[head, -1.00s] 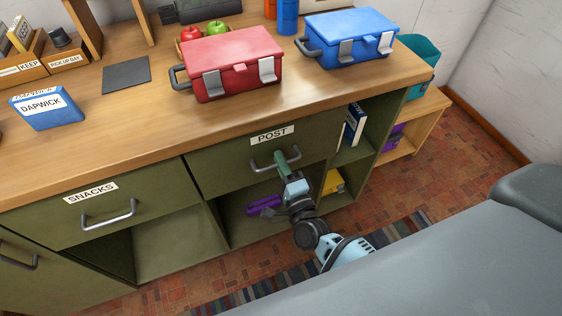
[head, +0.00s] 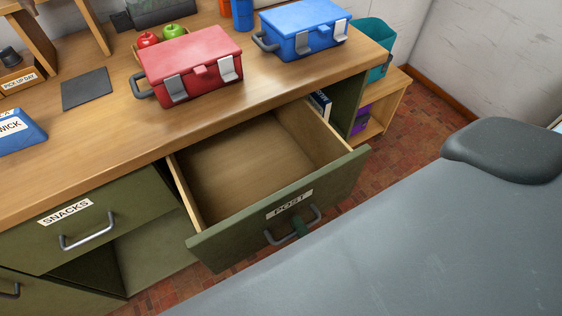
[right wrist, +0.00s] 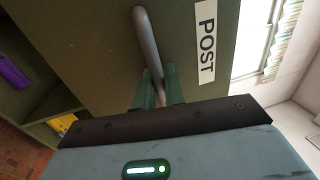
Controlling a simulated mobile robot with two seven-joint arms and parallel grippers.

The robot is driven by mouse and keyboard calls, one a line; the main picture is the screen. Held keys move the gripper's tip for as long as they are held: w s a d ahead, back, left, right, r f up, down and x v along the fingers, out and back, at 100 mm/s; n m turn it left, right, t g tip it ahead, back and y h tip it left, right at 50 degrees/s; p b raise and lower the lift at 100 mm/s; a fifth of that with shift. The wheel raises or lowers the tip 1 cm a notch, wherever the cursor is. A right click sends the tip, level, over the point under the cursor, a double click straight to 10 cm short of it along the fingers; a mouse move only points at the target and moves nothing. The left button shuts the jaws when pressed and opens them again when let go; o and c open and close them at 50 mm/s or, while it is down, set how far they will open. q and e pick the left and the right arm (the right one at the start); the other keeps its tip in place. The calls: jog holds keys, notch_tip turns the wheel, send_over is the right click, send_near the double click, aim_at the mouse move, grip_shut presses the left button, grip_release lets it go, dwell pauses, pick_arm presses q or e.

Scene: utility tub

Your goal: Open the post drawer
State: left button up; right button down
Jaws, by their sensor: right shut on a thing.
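The post drawer (head: 330,186) is pulled well out from the green cabinet, and its wooden inside is bare. Its front carries a POST label (head: 289,204) and a grey metal handle (head: 271,238). My right gripper (head: 300,227) is shut on that handle; only its green fingertips show in the head view. In the right wrist view the green fingers (right wrist: 158,90) close around the bar of the handle (right wrist: 147,45), beside the POST label (right wrist: 206,42). My left gripper is not in view.
A red toolbox (head: 190,65) and a blue toolbox (head: 302,30) stand on the wooden counter above. The shut snacks drawer (head: 120,205) is left of the post drawer. My large grey body surface fills the lower right.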

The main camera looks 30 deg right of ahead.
jog(key=s, duration=0.6)
jog(key=shift+s, duration=0.4)
jog(key=shift+d, duration=0.1)
jog(key=c, duration=1.6)
grip_release()
jog(key=shift+o, duration=0.2)
jog(key=s+f+b, duration=0.1)
jog(key=s+b, duration=0.1)
jog(key=s, duration=0.5)
jog(key=shift+s+d+f, duration=0.15)
jog(key=shift+s+f, duration=0.1)
jog(key=shift+s, duration=0.1)
